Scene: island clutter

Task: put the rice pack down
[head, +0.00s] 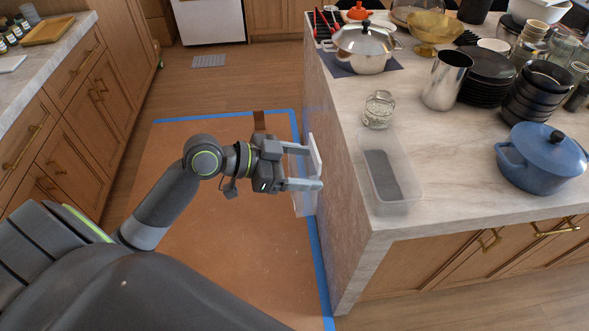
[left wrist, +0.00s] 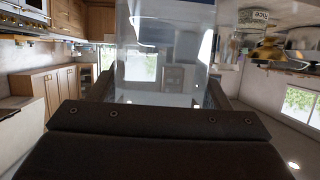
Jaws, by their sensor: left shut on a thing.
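My left gripper (head: 308,167) is shut on a clear, thin-walled thing with a pale edge (head: 304,204). The thing shows below and between the fingers, beside the left end of the island. It also fills the upper middle of the left wrist view (left wrist: 165,65) as a see-through shape. Its contents do not show, so I cannot tell whether it is the rice pack. A glass jar (head: 379,110) stands on the island counter (head: 440,195); a jar with rice lettering (left wrist: 261,20) shows in the left wrist view. My right gripper is not in view.
A clear tray with a grey bottom (head: 405,205) lies near the island's left edge. The front middle of the counter is bare.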

